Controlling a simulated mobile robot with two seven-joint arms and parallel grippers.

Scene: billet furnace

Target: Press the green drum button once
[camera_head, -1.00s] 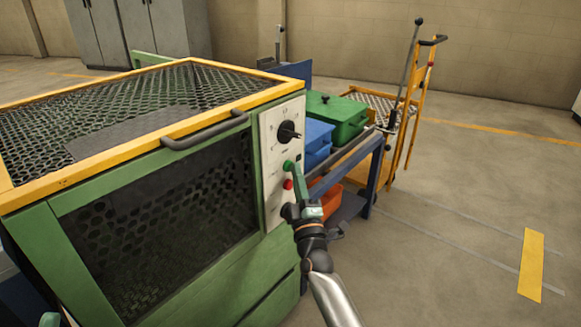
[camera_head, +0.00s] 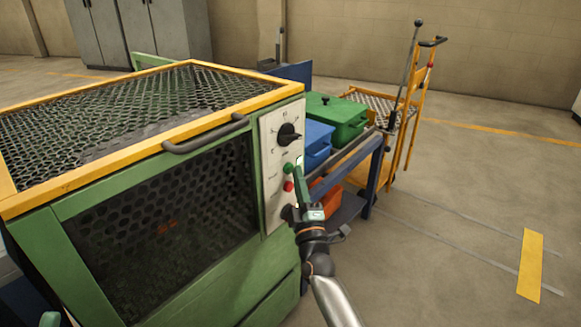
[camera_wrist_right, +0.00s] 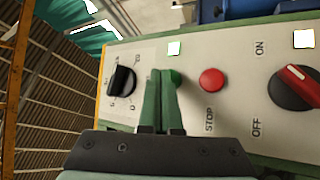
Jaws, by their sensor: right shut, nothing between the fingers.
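The green drum button (camera_head: 288,168) sits on the pale control panel (camera_head: 272,205) at the machine's corner, above the red button (camera_head: 289,186). My right gripper (camera_head: 298,168) is shut and empty, with its fingertips just right of the green button in the head view. In the right wrist view the closed fingers (camera_wrist_right: 160,78) partly cover the green button (camera_wrist_right: 176,76); I cannot tell whether they touch it. The red stop button (camera_wrist_right: 211,80) is clear beside them. A small teal tip (camera_head: 49,319), seemingly my left gripper, barely shows at the bottom edge.
A red-marked on/off switch (camera_wrist_right: 296,88) is farther along. A blue cart (camera_head: 376,165) with bins stands behind.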

